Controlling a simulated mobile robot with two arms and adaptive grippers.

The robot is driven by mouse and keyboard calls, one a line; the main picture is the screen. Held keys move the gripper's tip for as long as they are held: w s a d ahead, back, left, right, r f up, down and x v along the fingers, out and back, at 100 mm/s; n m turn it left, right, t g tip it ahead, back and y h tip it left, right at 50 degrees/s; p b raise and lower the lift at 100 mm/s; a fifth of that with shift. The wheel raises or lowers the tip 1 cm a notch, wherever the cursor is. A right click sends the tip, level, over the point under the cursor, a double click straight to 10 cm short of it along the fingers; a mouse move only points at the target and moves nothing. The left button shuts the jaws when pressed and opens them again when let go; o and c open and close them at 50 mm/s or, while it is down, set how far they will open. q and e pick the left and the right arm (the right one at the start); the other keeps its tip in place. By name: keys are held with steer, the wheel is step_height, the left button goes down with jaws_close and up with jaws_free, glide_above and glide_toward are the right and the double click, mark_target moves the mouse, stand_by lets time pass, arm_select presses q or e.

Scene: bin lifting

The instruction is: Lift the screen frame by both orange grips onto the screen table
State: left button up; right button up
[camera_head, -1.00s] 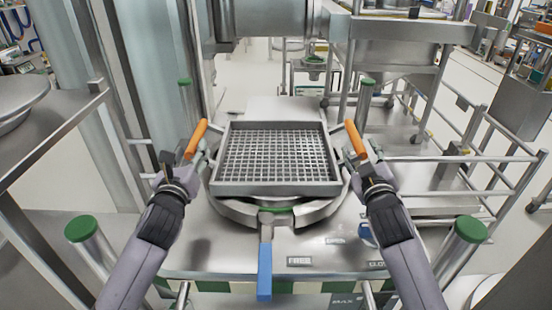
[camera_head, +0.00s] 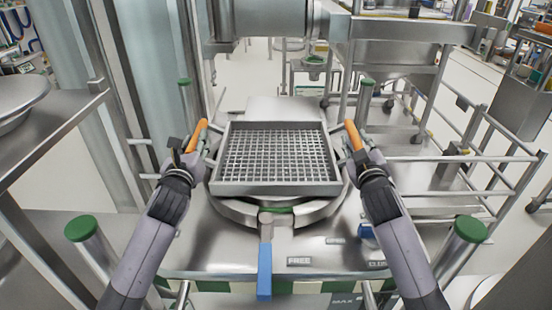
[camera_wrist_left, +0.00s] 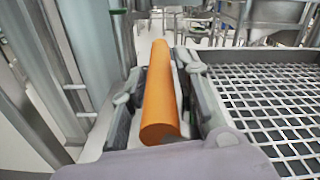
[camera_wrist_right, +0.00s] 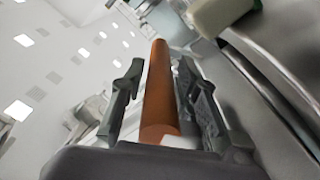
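The screen frame (camera_head: 277,188), a square grey metal frame with a mesh, sits on the round steel mount in the middle of the head view. Its left orange grip (camera_head: 196,135) and right orange grip (camera_head: 353,134) stick out at its sides. My left gripper (camera_wrist_left: 160,85) is open around the left grip, with a finger on each side. My right gripper (camera_wrist_right: 160,90) is open around the right grip, with visible gaps to both fingers. In the head view the grippers partly hide the near ends of the grips. I cannot tell which surface is the screen table.
A blue lever (camera_head: 264,268) points toward me below the frame. Green-capped posts (camera_head: 81,229) (camera_head: 470,230) stand on both near sides. A steel rail (camera_head: 500,165) runs at the right, and a steel side table (camera_head: 50,130) stands at the left.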

arm_select(q)
jaws_close()
arm_select(e)
jaws_close()
arm_select(q)
steer(key=shift+r, duration=0.25)
arm_select(e)
steer(key=shift+r, duration=0.25)
